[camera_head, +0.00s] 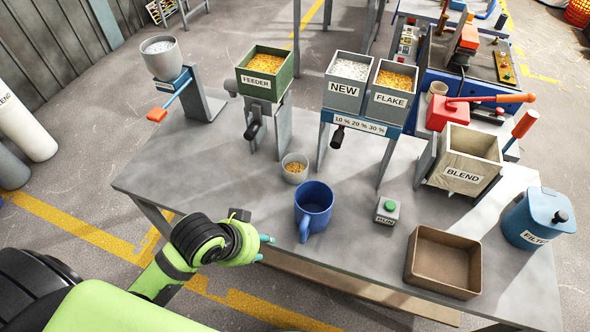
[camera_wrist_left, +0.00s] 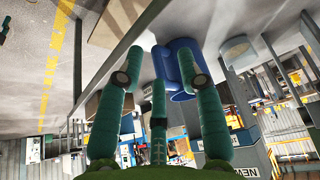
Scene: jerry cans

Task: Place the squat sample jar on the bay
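No thing in view is labelled as the sample jar or the bay, so I cannot tell which they are. A short grey cup with yellow-brown grains (camera_head: 294,176) stands on the grey table, below the feeder. A blue mug (camera_head: 316,203) stands in front of it, handle towards the front. My left gripper (camera_head: 266,247) is at the table's front edge, left of the mug and apart from it. In the left wrist view its green fingers (camera_wrist_left: 160,80) are spread and empty, with the mug (camera_wrist_left: 178,60) beyond them and a pale grey cup (camera_wrist_left: 237,50) farther off. My right gripper is not in view.
A brown open tray (camera_head: 443,262) is at the front right, with a blue lidded canister (camera_head: 538,219) beside it. A green-button box (camera_head: 387,210) stands between mug and tray. The feeder (camera_head: 265,72), hoppers (camera_head: 345,92) and blend bin (camera_head: 464,165) line the back.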

